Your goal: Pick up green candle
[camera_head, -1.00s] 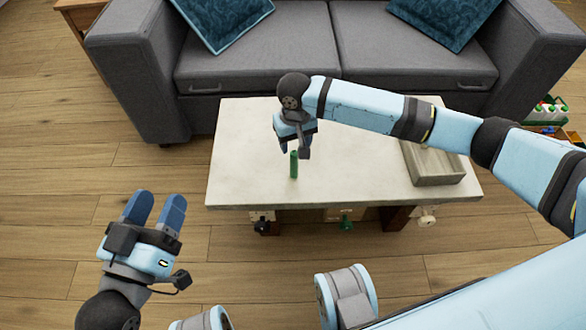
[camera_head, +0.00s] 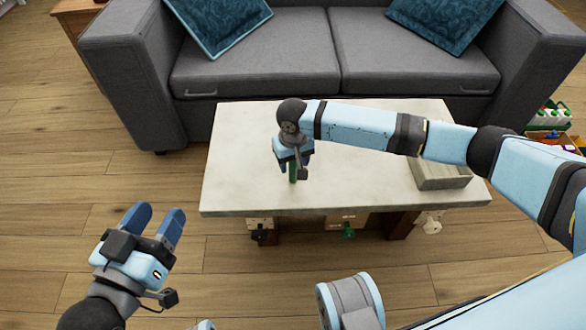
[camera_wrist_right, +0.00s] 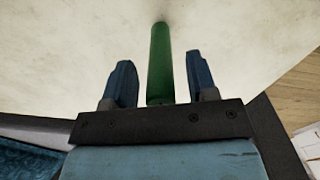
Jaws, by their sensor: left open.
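The green candle (camera_head: 292,176) stands upright on the pale tabletop (camera_head: 240,150), near its front edge. My right gripper (camera_head: 291,164) points down over it from behind and hides its upper part in the head view. In the right wrist view the candle (camera_wrist_right: 160,65) lies between the two blue fingers, with a gap on each side, so the gripper is open. My left gripper (camera_head: 157,217) is open and empty, over the floor left of the table.
A grey tray or box (camera_head: 440,170) sits on the table's right part, partly behind my right arm. Knobs (camera_head: 349,230) stick out below the table's front. A grey sofa (camera_head: 330,55) stands behind. A crate of bottles (camera_head: 550,118) is at far right.

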